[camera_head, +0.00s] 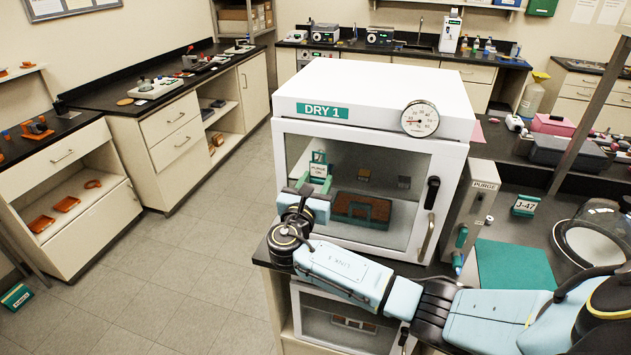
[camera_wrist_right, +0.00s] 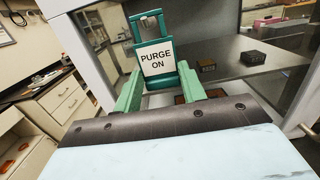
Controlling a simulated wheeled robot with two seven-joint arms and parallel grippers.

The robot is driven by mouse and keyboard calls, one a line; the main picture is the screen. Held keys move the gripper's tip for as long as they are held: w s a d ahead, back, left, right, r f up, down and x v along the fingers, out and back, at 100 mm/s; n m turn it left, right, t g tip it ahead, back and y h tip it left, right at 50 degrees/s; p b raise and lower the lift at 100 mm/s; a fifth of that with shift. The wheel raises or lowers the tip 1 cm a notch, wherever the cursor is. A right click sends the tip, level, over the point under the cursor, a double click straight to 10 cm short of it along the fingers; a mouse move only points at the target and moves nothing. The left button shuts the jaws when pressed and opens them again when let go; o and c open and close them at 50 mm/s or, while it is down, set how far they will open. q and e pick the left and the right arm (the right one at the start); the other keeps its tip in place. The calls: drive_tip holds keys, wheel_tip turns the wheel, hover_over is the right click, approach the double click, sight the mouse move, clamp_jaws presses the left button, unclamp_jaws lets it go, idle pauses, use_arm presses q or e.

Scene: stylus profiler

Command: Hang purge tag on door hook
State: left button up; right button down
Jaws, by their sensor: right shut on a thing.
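My right gripper (camera_head: 318,187) is shut on the purge tag (camera_head: 318,170), a green-framed white card with a loop at its top. The wrist view shows the tag (camera_wrist_right: 156,58) reading "PURGE ON", upright and slightly tilted, between the green fingers (camera_wrist_right: 160,84). The tag is in front of the upper left part of the glass door (camera_head: 405,165) of the white DRY 1 cabinet (camera_head: 365,92). I cannot make out the door hook, nor whether the loop touches anything. My left gripper is not in view.
A dark handle (camera_head: 432,192) and a metal pull (camera_head: 427,238) are on the door's right side. A grey PURGE unit (camera_head: 481,205) stands to the right, beside a J-47 tag (camera_head: 524,205) and a green mat (camera_head: 515,265). Open floor (camera_head: 190,270) lies to the left.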

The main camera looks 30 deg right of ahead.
drive_tip(key=c, duration=0.7)
unclamp_jaws()
drive_tip(key=shift+c, duration=0.2)
drive_tip(key=shift+a, duration=0.1)
drive_tip(key=shift+c, duration=0.5)
drive_tip(key=shift+s+a, duration=0.2)
drive_tip(key=p+v, duration=0.3)
drive_tip(key=v, duration=0.4)
drive_tip(key=shift+s, duration=0.15)
drive_tip(key=shift+f, duration=0.1)
